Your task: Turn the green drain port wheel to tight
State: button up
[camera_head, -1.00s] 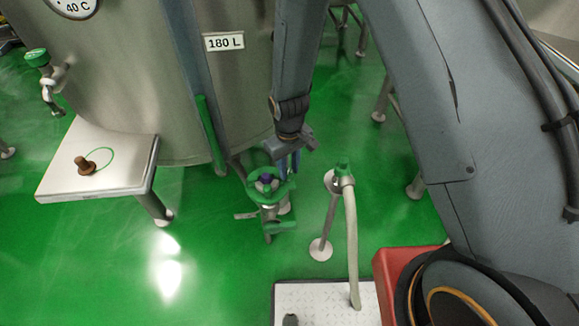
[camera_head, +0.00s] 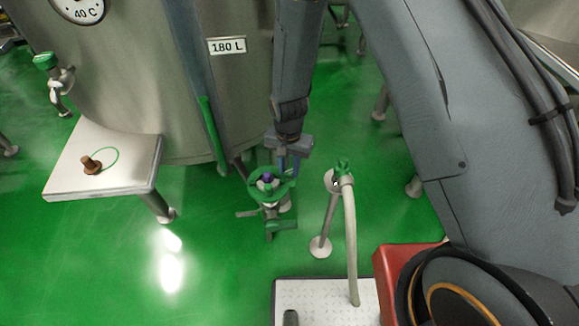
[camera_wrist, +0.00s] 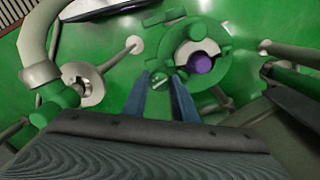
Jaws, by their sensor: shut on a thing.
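The green drain port wheel (camera_head: 257,191) sits low in front of the steel tank, with a purple hub (camera_head: 267,178) at its middle. In the wrist view the wheel's green rim (camera_wrist: 182,32) surrounds the purple hub. My gripper (camera_head: 288,168) is at the wheel's right, back side in the head view. In the wrist view my blue fingertips (camera_wrist: 161,79) close on a small round green grip on the wheel's near-left edge. The exact contact is partly hidden by the fingers.
A hose outlet with a green fitting (camera_head: 342,166) stands close right of the wheel. A white-topped stand (camera_head: 128,176) holds a brown plug at the left. The steel tank (camera_head: 120,75) rises behind. Open green floor lies in front of the wheel.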

aim_at(289, 171)
jog(key=shift+w+a+m, duration=0.1)
jog(key=shift+m, duration=1.6)
jog(key=o, duration=1)
jog(key=shift+o, duration=0.2)
jog(key=shift+r, duration=0.1)
notch_tip(289, 171, up, 8)
jog(key=shift+f+b, duration=0.2)
jog(key=shift+b, duration=0.2)
